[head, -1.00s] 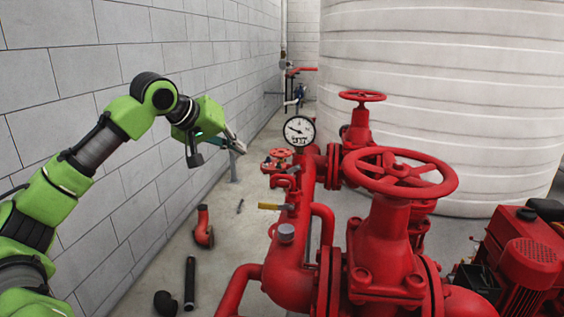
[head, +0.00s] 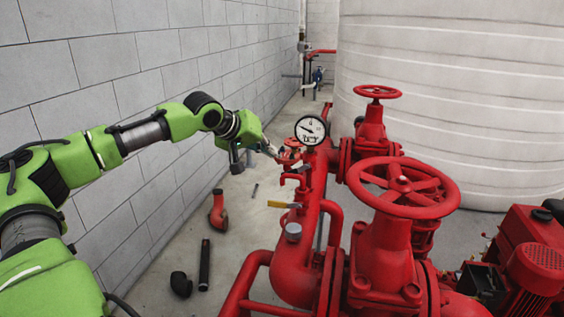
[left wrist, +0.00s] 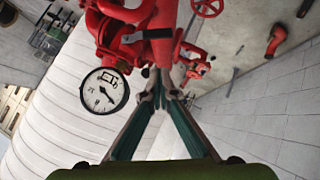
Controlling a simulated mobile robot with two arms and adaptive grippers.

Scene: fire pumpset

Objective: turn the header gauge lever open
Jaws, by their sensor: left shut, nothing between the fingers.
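The white-faced round gauge (head: 310,130) stands on the red header pipe and also shows in the left wrist view (left wrist: 104,91). A small red lever-like fitting (head: 297,172) sits on the pipe below it; I cannot tell for sure whether it is the gauge lever. A lever with a yellow handle (head: 283,204) points left lower on the pipe. My left gripper (head: 273,151) is shut and empty, just left of the gauge beside a red handwheel (head: 289,150). In the left wrist view its fingertips (left wrist: 160,90) meet close to red pipework. My right gripper is out of view.
A large red valve handwheel (head: 403,187) stands in front right, with a smaller one (head: 377,92) behind. A white tank (head: 450,100) fills the back right. A red elbow (head: 218,211) and dark pipe pieces (head: 204,265) lie on the floor by the block wall.

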